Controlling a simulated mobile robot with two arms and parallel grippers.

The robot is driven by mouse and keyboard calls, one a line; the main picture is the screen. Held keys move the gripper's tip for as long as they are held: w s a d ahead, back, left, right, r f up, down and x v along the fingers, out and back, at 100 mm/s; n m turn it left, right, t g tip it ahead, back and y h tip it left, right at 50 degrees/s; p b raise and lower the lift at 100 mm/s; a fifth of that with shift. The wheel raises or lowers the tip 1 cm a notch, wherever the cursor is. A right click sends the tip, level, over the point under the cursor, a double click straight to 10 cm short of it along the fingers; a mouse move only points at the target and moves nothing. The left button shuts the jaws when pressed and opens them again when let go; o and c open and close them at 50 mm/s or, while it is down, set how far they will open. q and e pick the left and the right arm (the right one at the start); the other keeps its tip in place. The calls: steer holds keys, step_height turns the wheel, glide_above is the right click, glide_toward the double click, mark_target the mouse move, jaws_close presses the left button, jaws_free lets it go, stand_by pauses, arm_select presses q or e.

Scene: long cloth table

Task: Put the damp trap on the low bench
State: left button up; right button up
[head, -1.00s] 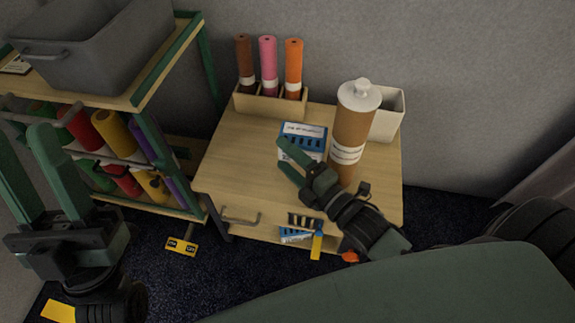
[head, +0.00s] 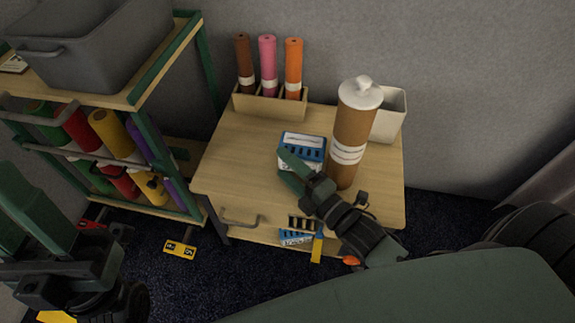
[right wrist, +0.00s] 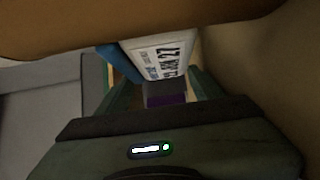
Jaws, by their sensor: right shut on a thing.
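The damp trap, a small blue-and-white box (head: 301,154), is at the middle of the low bench's (head: 235,165) pale wooden top, left of a tall brown bottle. My right gripper (head: 292,172) is shut on it from the front. I cannot tell whether its base touches the wood. In the right wrist view the box's white printed label (right wrist: 160,55) shows between the fingers. My left gripper (head: 25,215) is at the left edge, away from the bench, partly cut off, with its fingers apart and nothing seen between them.
The brown bottle (head: 352,135) with a white cap stands close to the box. A white cup (head: 390,115) is behind it. A wooden rack (head: 270,103) holds brown, pink and orange rolls. Another blue-and-white box (head: 296,238) shows below the bench top. A shelf with a grey bin (head: 95,45) stands left.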

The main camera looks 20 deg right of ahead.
steer(key=o, duration=1.7)
steer(key=shift+f, duration=0.15)
steer(key=shift+c, duration=0.2)
steer(key=shift+s, duration=0.1)
steer(key=shift+f, duration=0.1)
